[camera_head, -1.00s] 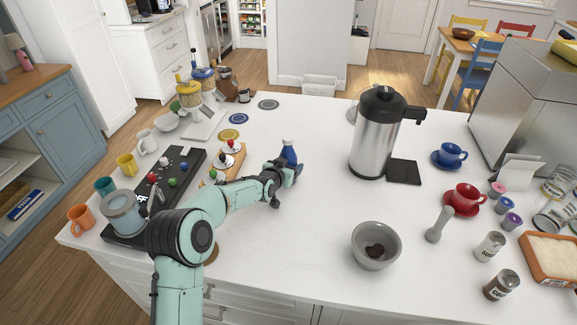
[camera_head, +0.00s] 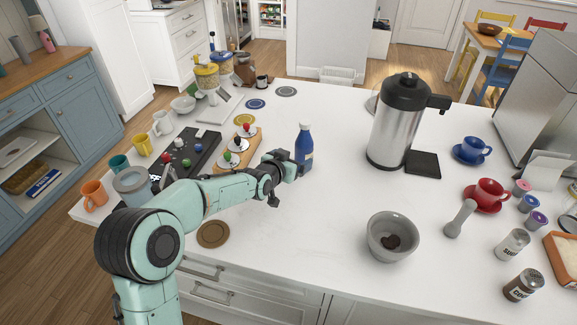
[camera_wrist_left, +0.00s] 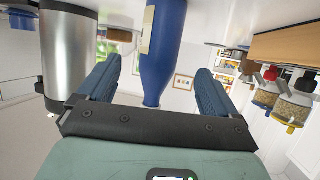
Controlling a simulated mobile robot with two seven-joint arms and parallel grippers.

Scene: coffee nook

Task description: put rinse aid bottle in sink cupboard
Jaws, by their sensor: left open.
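The rinse aid bottle, taken to be the blue bottle (camera_head: 304,150) with a pale label, stands upright on the white counter, left of the steel carafe. My left gripper (camera_head: 284,182) is just in front of it, low over the counter. In the left wrist view, which is upside down, the bottle (camera_wrist_left: 164,45) shows between the two spread fingers (camera_wrist_left: 155,88), with a gap on each side. The gripper is open; it does not clamp the bottle. My right gripper is out of view. I cannot identify the sink cupboard; white drawers (camera_head: 222,293) show under the counter's front edge.
The steel carafe (camera_head: 397,125) and a dark square mat (camera_head: 423,164) are right of the bottle. A wooden board (camera_head: 252,150) with lidded items is left. A grey bowl (camera_head: 392,237) stands front right. Counter between bottle and bowl is clear. A blue cabinet (camera_head: 80,120) is far left.

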